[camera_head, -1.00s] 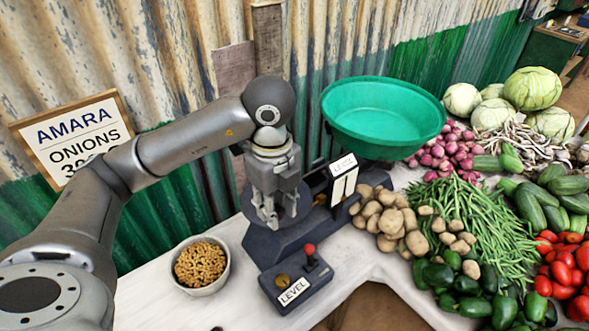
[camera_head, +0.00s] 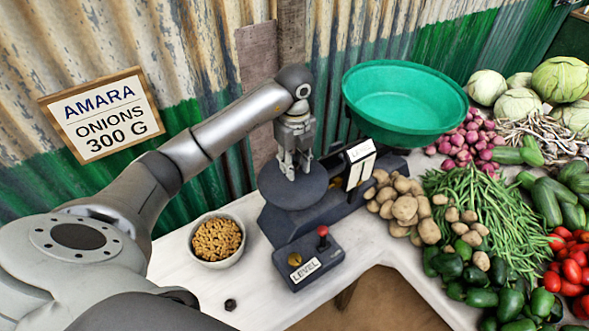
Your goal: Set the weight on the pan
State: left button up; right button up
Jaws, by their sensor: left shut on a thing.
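A dark balance scale stands on the white counter. It has a flat round dark pan (camera_head: 275,190) and a large green bowl (camera_head: 405,104) on its far side. My left gripper (camera_head: 294,172) points down over the back part of the dark pan. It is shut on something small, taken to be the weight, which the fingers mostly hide. I cannot tell whether it touches the pan. A small dark hexagonal piece (camera_head: 230,304) lies on the counter in front. My right gripper is not in view.
A bowl of nuts (camera_head: 217,240) stands left of the scale. A box labelled LEVEL (camera_head: 308,262) with a red-knobbed lever is in front. Potatoes (camera_head: 405,208) and other vegetables crowd the right. A corrugated wall with an onion sign (camera_head: 102,115) closes the back.

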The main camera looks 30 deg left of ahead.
aim_at(294, 165)
pick_arm(q)
jog(key=shift+w+a+f, duration=0.1)
jog(key=shift+a+f, duration=0.05)
jog(key=shift+f, duration=0.1)
notch_tip(294, 165, down, 2)
jog(key=shift+f+p, duration=0.1)
jog(key=shift+p, duration=0.8)
jog(key=shift+w+a+f, duration=0.1)
jog(key=shift+f, duration=0.45)
jog(key=shift+f, duration=0.1)
jog(key=o, duration=0.6)
jog(key=shift+f, duration=0.1)
jog(key=o, duration=0.5)
jog(key=shift+c, duration=0.2)
